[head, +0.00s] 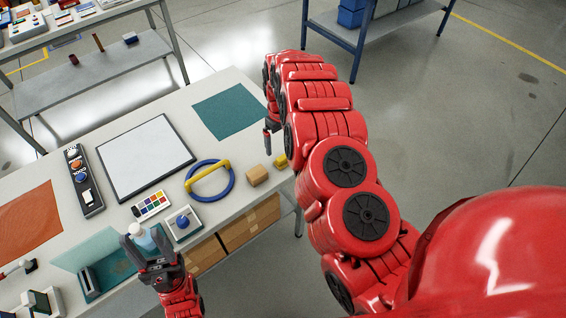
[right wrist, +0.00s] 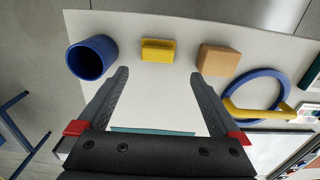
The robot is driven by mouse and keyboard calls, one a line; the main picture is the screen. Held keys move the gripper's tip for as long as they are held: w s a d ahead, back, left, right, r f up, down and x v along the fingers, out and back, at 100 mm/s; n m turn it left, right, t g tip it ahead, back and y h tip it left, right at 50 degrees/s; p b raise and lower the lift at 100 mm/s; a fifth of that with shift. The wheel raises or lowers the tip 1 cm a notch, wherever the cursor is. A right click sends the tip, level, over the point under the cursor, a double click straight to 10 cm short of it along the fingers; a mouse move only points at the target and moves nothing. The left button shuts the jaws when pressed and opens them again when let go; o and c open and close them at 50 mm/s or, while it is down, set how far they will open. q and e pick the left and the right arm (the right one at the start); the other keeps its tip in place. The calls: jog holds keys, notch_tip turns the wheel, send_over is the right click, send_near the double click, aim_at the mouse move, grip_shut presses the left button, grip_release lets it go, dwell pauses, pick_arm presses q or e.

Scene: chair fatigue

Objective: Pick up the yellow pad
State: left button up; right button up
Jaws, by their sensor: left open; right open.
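The yellow pad is a small yellow block (head: 281,161) near the table's right edge in the head view, beside my right arm. In the right wrist view the yellow pad (right wrist: 157,51) lies beyond the fingertips, roughly centred between them. My right gripper (right wrist: 159,76) is open and empty, with its two fingers pointing towards the pad. In the head view my right gripper (head: 271,127) is partly hidden by its own arm. My left gripper (head: 150,250) is open over the table's front edge, close to a white and blue item (head: 142,238).
A tan block (right wrist: 218,60) and a blue cup (right wrist: 92,58) flank the pad. A blue ring with a yellow bar (head: 210,179) lies further left. A whiteboard (head: 145,158), teal mat (head: 230,114) and paint palette (head: 150,204) are on the table (head: 187,110).

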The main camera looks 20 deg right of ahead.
aim_at(283, 157)
jog(key=shift+s+f+p, duration=0.15)
jog(key=shift+f+p, duration=0.25)
jog(key=shift+f, duration=0.9)
jog(key=shift+d+f+p, duration=0.2)
jog(key=shift+f+p, duration=0.45)
jog(key=shift+p, duration=0.1)
jog(key=f, duration=0.2)
jog(key=shift+s+d+f+p, duration=0.15)
jog(key=shift+d+f+p, duration=0.1)
jog(key=shift+f+p, duration=0.1)
jog(key=shift+f, duration=0.35)
jog(key=shift+a+f, duration=0.15)
jog(key=shift+f, duration=0.15)
jog(key=c, duration=1.4)
